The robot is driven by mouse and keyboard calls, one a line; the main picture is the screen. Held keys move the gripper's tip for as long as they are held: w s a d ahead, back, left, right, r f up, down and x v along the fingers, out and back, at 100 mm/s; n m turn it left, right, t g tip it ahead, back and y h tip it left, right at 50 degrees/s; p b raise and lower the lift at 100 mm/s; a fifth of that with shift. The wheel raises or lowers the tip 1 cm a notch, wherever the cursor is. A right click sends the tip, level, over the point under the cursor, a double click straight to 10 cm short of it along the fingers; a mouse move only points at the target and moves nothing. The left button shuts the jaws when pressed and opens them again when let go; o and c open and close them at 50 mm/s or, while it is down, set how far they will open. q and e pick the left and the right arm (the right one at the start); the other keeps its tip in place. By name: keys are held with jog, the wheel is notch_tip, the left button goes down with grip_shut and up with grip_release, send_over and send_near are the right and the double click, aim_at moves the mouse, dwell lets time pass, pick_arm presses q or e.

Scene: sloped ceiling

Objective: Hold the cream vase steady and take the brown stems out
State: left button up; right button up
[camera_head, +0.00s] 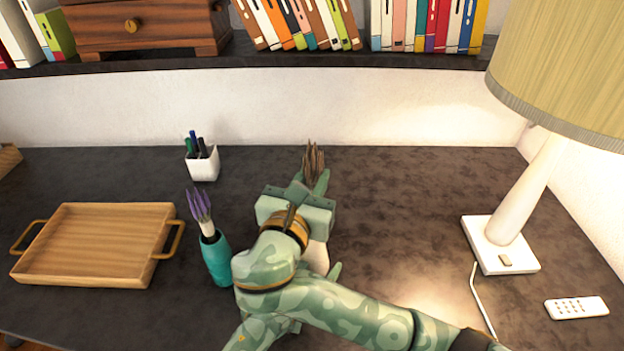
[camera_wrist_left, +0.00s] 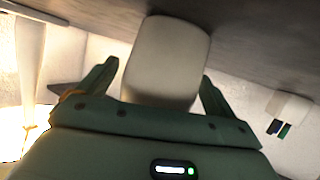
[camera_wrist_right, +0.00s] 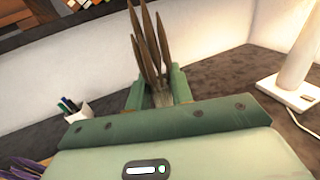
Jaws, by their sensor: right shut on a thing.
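The brown stems (camera_head: 313,158) stand upright in my right gripper (camera_head: 310,181), which is shut on them. In the right wrist view the stems (camera_wrist_right: 148,45) rise between the fingers. The cream vase (camera_head: 317,258) is mostly hidden behind my right arm in the head view. In the left wrist view the vase (camera_wrist_left: 165,60) sits between the spread fingers of my left gripper (camera_wrist_left: 160,80), with a small gap beside the right finger. The vase mouth and the stems' lower ends are hidden, so I cannot tell whether they still meet.
A teal vase (camera_head: 216,262) with purple flowers (camera_head: 200,208) stands close left of my arms. A wooden tray (camera_head: 95,245) lies further left. A white pen cup (camera_head: 203,165) is behind. A lamp (camera_head: 520,205) and remote (camera_head: 577,307) are right. The back right desk is clear.

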pick_arm(q)
jog(key=v, duration=1)
jog(key=shift+s+a, duration=0.15)
jog(key=shift+s, duration=0.15)
jog(key=shift+s+a+r, duration=0.3)
jog(key=shift+s, duration=0.25)
